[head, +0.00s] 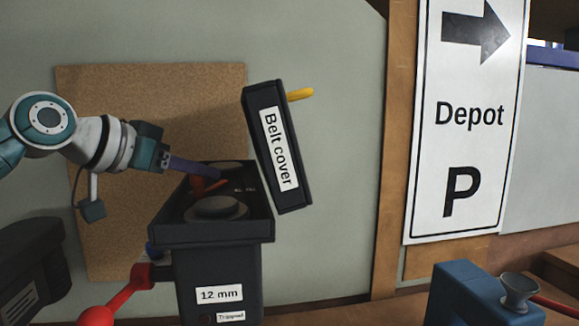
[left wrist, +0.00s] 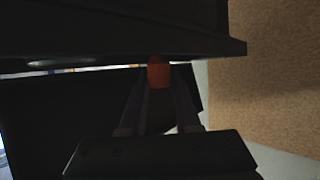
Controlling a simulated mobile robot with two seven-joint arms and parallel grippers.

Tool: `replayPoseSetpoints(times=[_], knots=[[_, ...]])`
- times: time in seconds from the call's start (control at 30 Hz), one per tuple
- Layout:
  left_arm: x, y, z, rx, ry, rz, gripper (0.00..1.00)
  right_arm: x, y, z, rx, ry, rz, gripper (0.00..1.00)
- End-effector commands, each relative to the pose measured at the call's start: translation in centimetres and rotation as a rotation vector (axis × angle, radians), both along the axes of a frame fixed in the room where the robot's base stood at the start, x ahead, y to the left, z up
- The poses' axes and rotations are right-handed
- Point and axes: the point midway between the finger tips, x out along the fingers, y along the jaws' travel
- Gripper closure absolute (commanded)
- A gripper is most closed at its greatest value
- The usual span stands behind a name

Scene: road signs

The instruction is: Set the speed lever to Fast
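The drill-press-like machine (head: 212,245) has its black cover, labelled "Belt cover" (head: 278,150), tilted up and open. Inside the open housing is a grey pulley (head: 216,208) and an orange-red lever (head: 197,187); lettering near it is too small to read. My left gripper (head: 205,171) reaches in from the left with its fingers at the lever. In the left wrist view, the orange end of the lever (left wrist: 159,74) sits between the two fingertips and fills the gap, so the gripper looks shut on it. The lever's base is hidden. My right gripper is not in view.
A red arm with a ball (head: 95,316) sticks out at the machine's lower left. A yellow handle (head: 300,94) projects from the cover. A blue object (head: 462,295) stands at lower right, below a Depot sign (head: 468,150). A corkboard (head: 110,170) is behind.

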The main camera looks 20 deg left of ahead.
Motion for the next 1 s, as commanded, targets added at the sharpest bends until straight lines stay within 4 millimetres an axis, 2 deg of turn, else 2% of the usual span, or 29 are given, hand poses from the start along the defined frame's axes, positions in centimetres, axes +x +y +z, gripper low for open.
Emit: replayPoseSetpoints(times=[0.03,0.23,1.0], knots=[[-0.01,0.01,0.00,0.000,0.000,0.000,0.77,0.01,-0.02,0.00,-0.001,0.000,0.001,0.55],[-0.02,0.01,0.01,0.000,0.000,0.000,1.00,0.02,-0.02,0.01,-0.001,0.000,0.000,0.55],[-0.01,0.01,0.04,0.000,0.000,0.000,1.00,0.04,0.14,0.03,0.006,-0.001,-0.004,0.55]])
